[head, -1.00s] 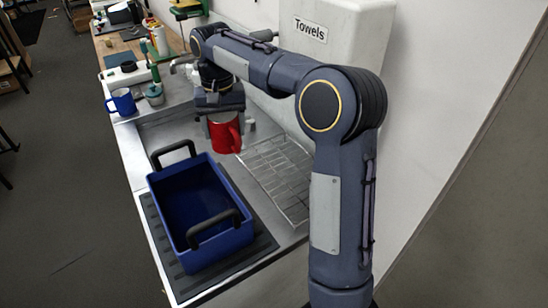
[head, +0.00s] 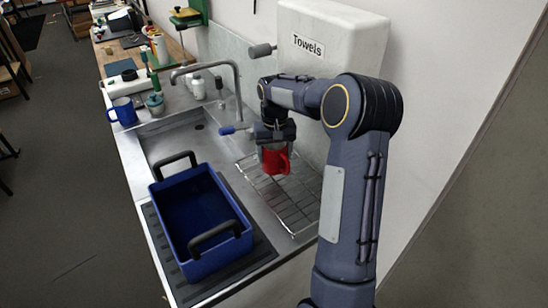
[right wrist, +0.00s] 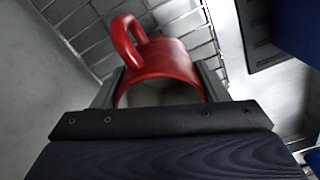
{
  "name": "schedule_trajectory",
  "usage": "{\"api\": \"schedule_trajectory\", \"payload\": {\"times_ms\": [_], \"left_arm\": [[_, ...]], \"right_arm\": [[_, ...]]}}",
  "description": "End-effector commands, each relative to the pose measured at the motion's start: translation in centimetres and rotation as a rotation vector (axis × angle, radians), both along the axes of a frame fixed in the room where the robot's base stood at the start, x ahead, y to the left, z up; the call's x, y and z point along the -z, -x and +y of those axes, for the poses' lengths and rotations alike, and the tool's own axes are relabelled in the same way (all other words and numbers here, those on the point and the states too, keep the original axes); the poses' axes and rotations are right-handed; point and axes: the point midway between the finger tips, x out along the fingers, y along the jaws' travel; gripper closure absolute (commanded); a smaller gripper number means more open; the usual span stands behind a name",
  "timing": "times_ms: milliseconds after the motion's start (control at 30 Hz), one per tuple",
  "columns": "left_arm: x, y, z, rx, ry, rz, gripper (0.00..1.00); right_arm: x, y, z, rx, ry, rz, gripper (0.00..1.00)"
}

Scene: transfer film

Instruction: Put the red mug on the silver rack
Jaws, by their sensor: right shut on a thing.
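The red mug (head: 275,160) is held by my right gripper (head: 274,146) over the far part of the silver rack (head: 283,198). In the right wrist view the red mug (right wrist: 160,65) sits between the two fingers of the right gripper (right wrist: 160,88), with its handle toward the top of the picture. The silver rack (right wrist: 85,25) shows behind it there. The mug looks upright in the head view. I cannot tell for sure whether its base touches the rack. My left gripper is not in view.
A blue crate (head: 166,183) with black handles stands on a dark ribbed mat (head: 265,253) left of the rack. The sink and its tap (head: 238,85) lie beyond. A blue mug (head: 122,112) stands at the far left. A towel dispenser (head: 350,40) hangs on the wall.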

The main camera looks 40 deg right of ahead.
Motion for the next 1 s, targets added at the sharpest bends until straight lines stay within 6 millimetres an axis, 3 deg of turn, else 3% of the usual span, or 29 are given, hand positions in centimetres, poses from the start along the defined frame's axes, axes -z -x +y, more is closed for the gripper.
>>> {"api": "schedule_trajectory", "payload": {"times_ms": [167, 567, 600, 733, 1000], "left_arm": [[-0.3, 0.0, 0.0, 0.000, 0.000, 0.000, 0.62], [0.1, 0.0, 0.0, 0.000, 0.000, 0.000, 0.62], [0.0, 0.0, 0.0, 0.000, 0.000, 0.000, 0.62], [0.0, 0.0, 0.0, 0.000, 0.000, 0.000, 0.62], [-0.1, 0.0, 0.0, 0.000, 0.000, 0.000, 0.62]], "right_arm": [[2.2, 0.0, 0.2, -0.001, -0.002, 0.001, 0.71], [2.8, -0.1, 0.2, -0.001, -0.002, -0.001, 0.71], [2.7, 0.0, 0.2, -0.001, -0.002, 0.000, 0.28], [2.7, 0.0, 0.2, -0.001, -0.002, 0.000, 0.11], [2.6, 0.0, 0.2, -0.001, -0.002, 0.000, 0.11]]}}
